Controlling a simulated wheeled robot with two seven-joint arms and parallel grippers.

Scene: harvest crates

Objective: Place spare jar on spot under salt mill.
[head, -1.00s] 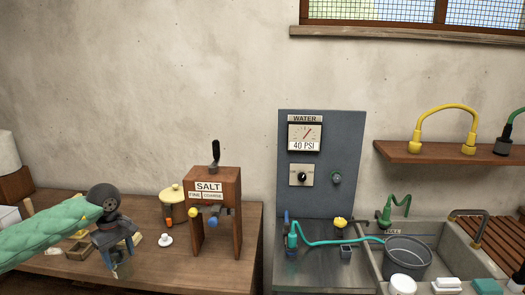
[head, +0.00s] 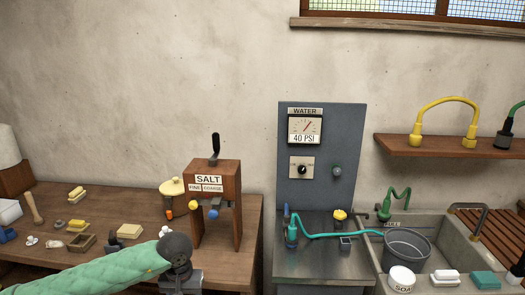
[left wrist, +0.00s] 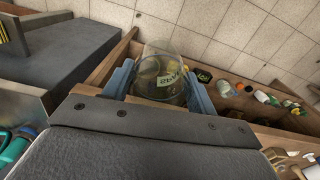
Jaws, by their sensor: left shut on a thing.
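The salt mill (head: 217,180) is a wooden stand with a SALT label and a black handle, upright on the wooden counter. The bare spot under it (head: 216,234) shows partly between its legs. My left gripper (head: 181,284) is in front of the mill, to its lower left, apart from it. In the left wrist view, its blue fingers (left wrist: 160,92) are shut on a clear glass jar (left wrist: 155,62) with a pale label and dark contents. The jar is hidden in the head view. My right gripper is not in view.
A yellow-lidded pot (head: 172,187) stands just left of the mill. Small dishes, blocks and a wooden box (head: 81,242) lie on the counter's left. A steel water bench (head: 318,256) and sink with a grey bucket (head: 407,250) stand to the right.

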